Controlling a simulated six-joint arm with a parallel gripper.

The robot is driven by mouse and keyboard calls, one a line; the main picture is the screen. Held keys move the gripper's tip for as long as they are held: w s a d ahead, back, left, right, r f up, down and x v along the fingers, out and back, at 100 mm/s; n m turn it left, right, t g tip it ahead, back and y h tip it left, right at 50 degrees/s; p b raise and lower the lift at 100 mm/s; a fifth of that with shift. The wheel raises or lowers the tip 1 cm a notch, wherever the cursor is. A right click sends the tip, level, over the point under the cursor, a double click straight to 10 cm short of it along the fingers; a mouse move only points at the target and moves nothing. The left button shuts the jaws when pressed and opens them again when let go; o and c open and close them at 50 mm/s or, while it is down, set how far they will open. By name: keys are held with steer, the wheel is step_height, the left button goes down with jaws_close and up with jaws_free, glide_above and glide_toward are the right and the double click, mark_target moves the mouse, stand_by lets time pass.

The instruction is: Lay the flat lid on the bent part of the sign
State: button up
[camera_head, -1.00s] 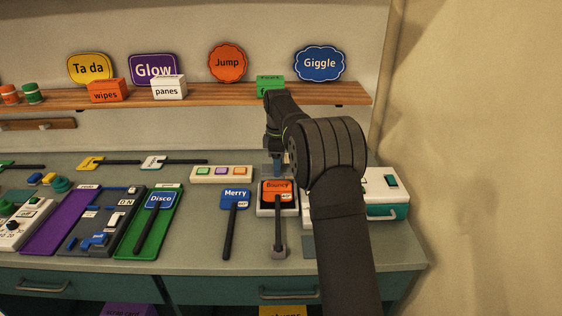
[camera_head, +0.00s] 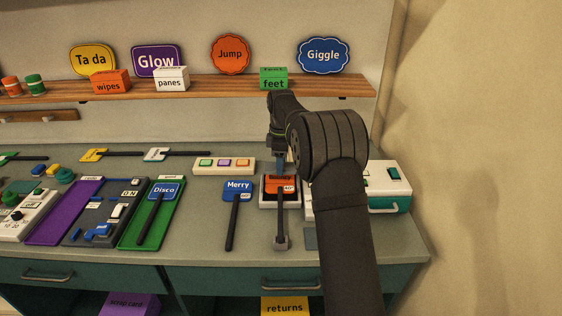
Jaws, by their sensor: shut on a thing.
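The orange sign (camera_head: 272,187) lies in a white-edged dark holder (camera_head: 264,204) right of centre on the counter. Its dark stick (camera_head: 281,219) runs toward the front into a grey block (camera_head: 281,243). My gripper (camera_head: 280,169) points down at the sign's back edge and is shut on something. A small bluish piece shows between the jaws; I take it for the flat lid, but its outline is mostly hidden. A dark band covers the sign's upper part. I cannot tell whether the held thing touches the sign, nor see the bend clearly.
The blue Merry sign (camera_head: 238,190) lies just left of the holder. A three-button white panel (camera_head: 224,166) is behind it. A white and teal case (camera_head: 388,190) stands to the right, partly behind my arm. The wooden shelf (camera_head: 210,88) with signs and boxes is behind.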

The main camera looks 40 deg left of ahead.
steer(key=shift+f, duration=0.25)
stand_by(0.7)
steer(key=shift+f, duration=0.75)
steer(key=shift+f, duration=0.95)
stand_by(1.4)
steer(key=o, duration=1.8)
steer(key=shift+r, duration=4)
steer(key=shift+f, duration=3.8)
